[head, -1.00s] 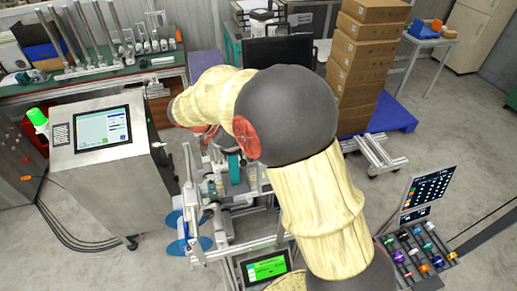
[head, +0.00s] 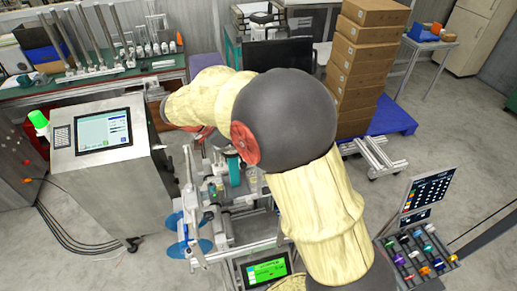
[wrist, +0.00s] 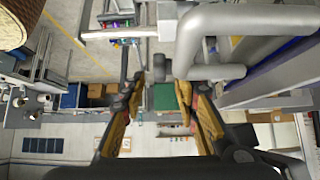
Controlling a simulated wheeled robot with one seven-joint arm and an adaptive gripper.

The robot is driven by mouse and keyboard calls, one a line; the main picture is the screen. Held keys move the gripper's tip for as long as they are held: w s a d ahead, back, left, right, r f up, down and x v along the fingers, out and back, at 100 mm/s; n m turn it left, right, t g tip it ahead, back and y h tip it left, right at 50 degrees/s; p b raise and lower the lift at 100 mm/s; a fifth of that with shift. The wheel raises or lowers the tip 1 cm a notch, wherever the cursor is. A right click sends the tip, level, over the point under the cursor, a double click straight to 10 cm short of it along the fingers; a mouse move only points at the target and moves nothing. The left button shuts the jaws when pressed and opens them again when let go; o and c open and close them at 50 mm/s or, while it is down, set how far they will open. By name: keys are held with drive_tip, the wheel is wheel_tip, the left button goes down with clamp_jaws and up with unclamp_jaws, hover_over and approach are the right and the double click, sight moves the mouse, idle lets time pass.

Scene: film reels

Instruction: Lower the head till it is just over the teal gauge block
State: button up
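A teal upright piece (head: 234,171) shows on the metal machine frame below my forearm in the head view. I cannot tell for sure that it is the gauge block. The machine (head: 216,205) has posts, rails and blue discs (head: 188,246) at its left. Its head is partly hidden by my arm. My gripper (wrist: 159,84) shows in the wrist view with its two yellowish fingers spread apart. A dark grey cylinder (wrist: 162,69) appears between the fingertips, with no clear contact. My arm hides the gripper in the head view.
A steel cabinet with a screen (head: 103,130) stands left of the machine. A green-lit display (head: 267,270) sits at its front. Stacked cartons (head: 361,65) stand behind right, and a rack of coloured knobs (head: 418,252) at lower right. A thick grey bent pipe (wrist: 240,18) crosses the wrist view's upper right.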

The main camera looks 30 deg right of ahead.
drive_tip(key=v, duration=1)
